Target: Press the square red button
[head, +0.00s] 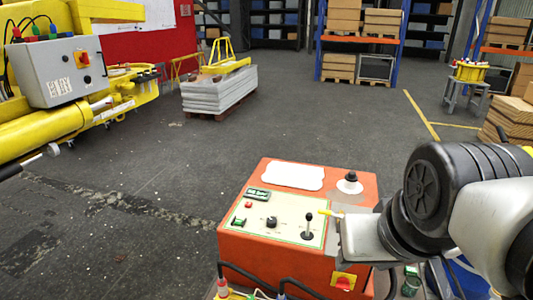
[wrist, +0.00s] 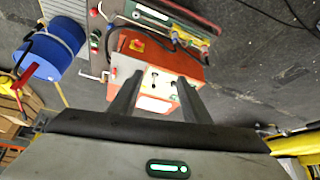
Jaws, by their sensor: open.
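The orange control box (head: 260,252) stands at the lower middle of the head view, with a pale panel on its sloped top. The small square red button (head: 248,204) sits at the panel's upper left, above a green button (head: 239,221). My gripper (head: 336,228) is at the box's right side in the head view, apart from the red button, with the panel between them. In the wrist view the two fingers (wrist: 157,98) are spread with nothing between them. The box also shows there (wrist: 150,52), beyond the fingers; the red button cannot be made out there.
A black knob (head: 271,221) and an upright joystick (head: 308,225) are on the panel, the joystick near my gripper. A black knob on a white base (head: 350,183) stands at the top right. A red-yellow switch (head: 343,282) is on the front. Cables hang below.

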